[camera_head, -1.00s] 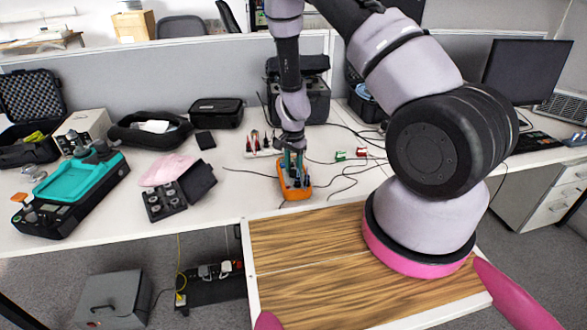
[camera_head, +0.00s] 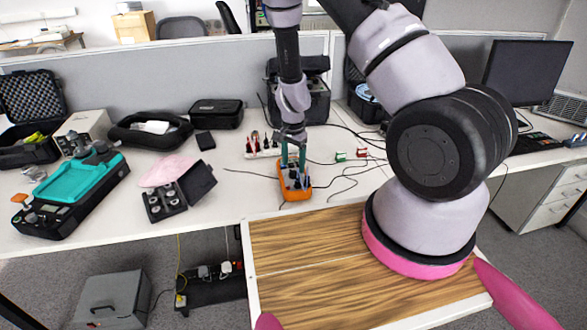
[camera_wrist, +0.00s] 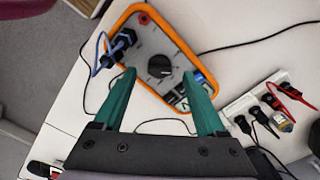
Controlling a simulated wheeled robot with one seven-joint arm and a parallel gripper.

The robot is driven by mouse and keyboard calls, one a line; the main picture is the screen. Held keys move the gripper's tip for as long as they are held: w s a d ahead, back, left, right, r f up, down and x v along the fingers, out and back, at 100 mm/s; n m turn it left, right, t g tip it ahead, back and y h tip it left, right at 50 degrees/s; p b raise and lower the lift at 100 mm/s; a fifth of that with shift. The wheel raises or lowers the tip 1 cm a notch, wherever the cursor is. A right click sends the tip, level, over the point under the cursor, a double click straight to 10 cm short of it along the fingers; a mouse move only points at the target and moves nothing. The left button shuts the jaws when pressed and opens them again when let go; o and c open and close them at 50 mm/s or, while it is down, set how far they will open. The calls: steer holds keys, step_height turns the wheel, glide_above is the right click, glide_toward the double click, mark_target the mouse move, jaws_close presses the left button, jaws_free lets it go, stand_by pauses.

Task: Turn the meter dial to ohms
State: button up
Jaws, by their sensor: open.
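The meter (camera_head: 293,190) has an orange rim and lies on the white bench near its front edge, below my gripper. In the wrist view the meter (camera_wrist: 145,48) shows a grey face with a round black dial (camera_wrist: 159,66) near its middle. The dial's markings are too small to read. My gripper (camera_head: 293,165) points down over the meter. In the wrist view my gripper (camera_wrist: 160,88) has its two green fingers spread apart, one on each side below the dial, with nothing between them. I cannot tell how high the fingertips are above the face.
Blue and black plugs (camera_wrist: 120,45) stand on the meter's left side in the wrist view. A white strip (camera_wrist: 262,100) with black and red leads lies to the right. Thin black cables (camera_head: 345,180) run over the bench. A teal and black case (camera_head: 75,185) stands far left.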

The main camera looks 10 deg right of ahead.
mark_target(293, 170)
step_height(293, 170, up, 8)
stand_by(0.5)
step_height(293, 170, down, 10)
steer(key=n, duration=1.8)
steer(key=shift+w+f, duration=0.15)
steer(key=shift+f, duration=0.1)
